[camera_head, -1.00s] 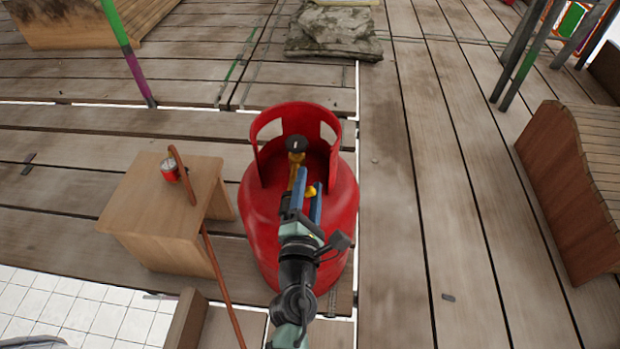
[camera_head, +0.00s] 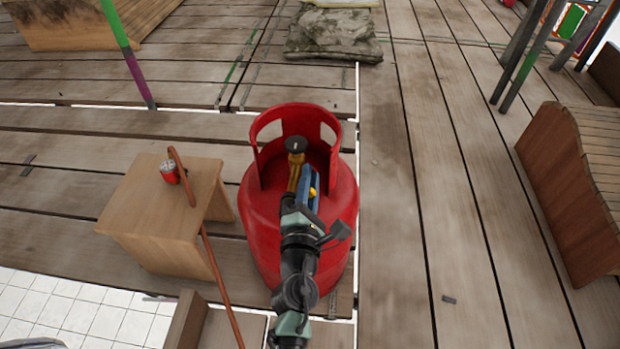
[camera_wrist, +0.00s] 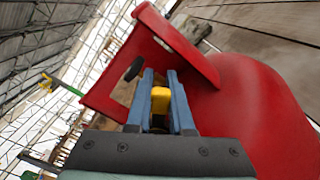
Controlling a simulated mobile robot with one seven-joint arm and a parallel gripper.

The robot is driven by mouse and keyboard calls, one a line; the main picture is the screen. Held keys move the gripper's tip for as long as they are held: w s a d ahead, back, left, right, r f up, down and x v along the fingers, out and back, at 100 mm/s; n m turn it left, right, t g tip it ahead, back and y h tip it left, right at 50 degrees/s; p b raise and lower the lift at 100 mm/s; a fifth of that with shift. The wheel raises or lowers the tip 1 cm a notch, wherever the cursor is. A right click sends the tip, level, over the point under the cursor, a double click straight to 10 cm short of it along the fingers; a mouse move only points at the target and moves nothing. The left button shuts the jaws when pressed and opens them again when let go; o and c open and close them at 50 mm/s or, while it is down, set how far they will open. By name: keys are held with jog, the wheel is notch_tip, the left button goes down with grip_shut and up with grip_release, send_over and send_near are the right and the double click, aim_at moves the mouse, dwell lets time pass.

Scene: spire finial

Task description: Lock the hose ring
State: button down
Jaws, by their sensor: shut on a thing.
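The red gas cylinder (camera_head: 257,213) stands upright on the planks, with an open collar around its top. Inside the collar is a brass valve (camera_head: 294,177) with a black knob (camera_head: 296,145). A small yellow part (camera_head: 313,192), which looks like the hose ring, sits beside the valve. My gripper (camera_head: 308,172) reaches into the collar from the front, its blue fingers by the valve. In the wrist view, the fingers (camera_wrist: 160,75) are shut on the yellow part (camera_wrist: 160,101). Its far side is hidden by the fingers, and I cannot make out a hose.
A wooden stool (camera_head: 140,200) stands left of the cylinder with a red can (camera_head: 170,172) on it. A brown cane (camera_head: 213,255) leans against the stool. A wooden bench (camera_head: 570,190) stands at the right. The planks between cylinder and bench are mostly clear.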

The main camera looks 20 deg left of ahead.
aim_at(314, 191)
jog(key=shift+f+m, duration=0.1)
jog(key=shift+m, duration=0.2)
jog(key=m, duration=0.1)
jog(key=f+m+b, duration=0.1)
jog(key=m+b, duration=0.1)
jog(key=m, duration=0.1)
jog(key=shift+w+d+f, duration=0.1)
jog(key=shift+d+f, duration=0.25)
jog(key=m, duration=0.1)
jog(key=f+m+b, duration=0.1)
jog(key=m, duration=0.1)
jog(key=shift+f, duration=0.1)
jog(key=shift+f+m+b, duration=0.3)
jog(key=shift+m+b, duration=0.25)
jog(key=shift+m, duration=0.65)
jog(key=c, duration=0.8)
grip_release()
jog(key=shift+a, duration=0.1)
